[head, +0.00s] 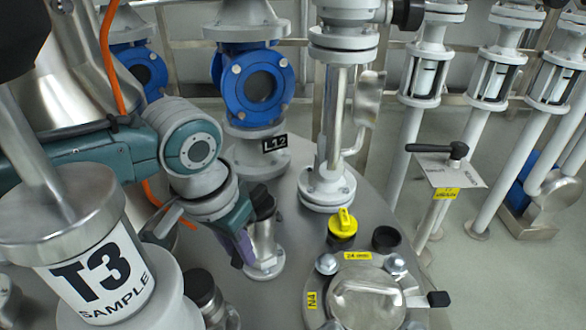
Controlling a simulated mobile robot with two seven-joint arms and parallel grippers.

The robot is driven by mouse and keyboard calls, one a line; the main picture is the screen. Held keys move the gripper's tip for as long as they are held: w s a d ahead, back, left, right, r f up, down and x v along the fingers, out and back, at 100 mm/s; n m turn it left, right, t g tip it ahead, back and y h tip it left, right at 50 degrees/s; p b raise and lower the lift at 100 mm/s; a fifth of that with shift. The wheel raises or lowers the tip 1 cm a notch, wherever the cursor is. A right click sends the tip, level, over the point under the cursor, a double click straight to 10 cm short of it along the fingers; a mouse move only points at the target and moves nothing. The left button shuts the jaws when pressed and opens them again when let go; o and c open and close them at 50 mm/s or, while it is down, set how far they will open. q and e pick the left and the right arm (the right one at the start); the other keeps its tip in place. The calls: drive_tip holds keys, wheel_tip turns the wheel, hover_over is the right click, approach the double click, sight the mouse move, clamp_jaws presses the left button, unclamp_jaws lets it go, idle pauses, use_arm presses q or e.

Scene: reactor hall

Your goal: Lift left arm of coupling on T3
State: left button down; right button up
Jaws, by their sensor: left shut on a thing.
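The sample vessel marked T3 (98,262) stands at the lower left with its metal lid. My left arm comes in from the left, and its gripper (242,246) points down just right of T3. A short metal coupling stub (265,250) stands on the vessel top beside the fingers. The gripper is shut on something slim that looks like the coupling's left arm. The fingers and wrist hide most of this arm, so its angle cannot be told. My right gripper is not in view.
A blue sight-glass valve (252,85) stands behind the gripper by the L12 tag. A white flanged pipe (327,185), a yellow cap (343,223) and a round hatch (366,298) are to the right. An orange cable (107,50) hangs behind my arm. Floor shows at far right.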

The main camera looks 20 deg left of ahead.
use_arm(q)
drive_tip(key=shift+r+g, duration=0.15)
drive_tip(key=shift+g, duration=0.55)
drive_tip(key=shift+s+g+b, duration=0.1)
drive_tip(key=shift+g+b, duration=0.3)
drive_tip(key=shift+b, duration=0.25)
drive_tip(key=shift+s+r+g+y+b, duration=0.1)
drive_tip(key=shift+g+y+b, duration=0.3)
drive_tip(key=shift+g+b, duration=0.65)
drive_tip(key=shift+s+a+r+g+b, duration=0.1)
drive_tip(key=shift+r+g+b, duration=0.2)
drive_tip(key=shift+b, duration=0.55)
drive_tip(key=c, duration=0.7)
unclamp_jaws()
drive_tip(key=shift+r, duration=0.1)
